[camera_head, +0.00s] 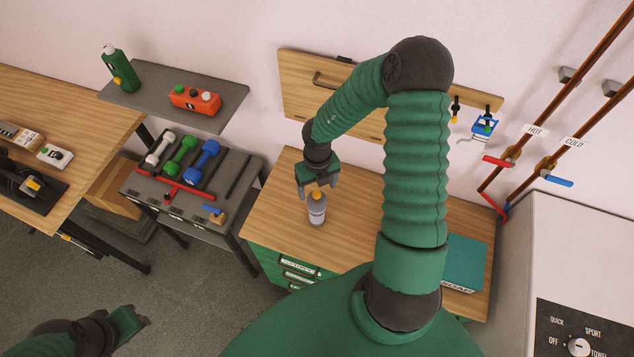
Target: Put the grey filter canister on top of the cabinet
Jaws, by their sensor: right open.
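The grey filter canister (316,213), with a yellow-orange top, stands upright on the wooden top of the green-drawered cabinet (272,212), near its front edge. My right gripper (318,190) is open just above and behind the canister, its fingers pointing down. From this angle I cannot tell whether a finger touches the canister. My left gripper (142,318) is low at the bottom left, over the floor and far from the canister; its jaws are too unclear to read.
A teal box (465,262) lies on the cabinet's right side, partly behind my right arm. A dumbbell rack (232,150) stands left of the cabinet. A grey shelf (225,98) is on the wall. A white appliance (580,240) and pipes with valves are at the right.

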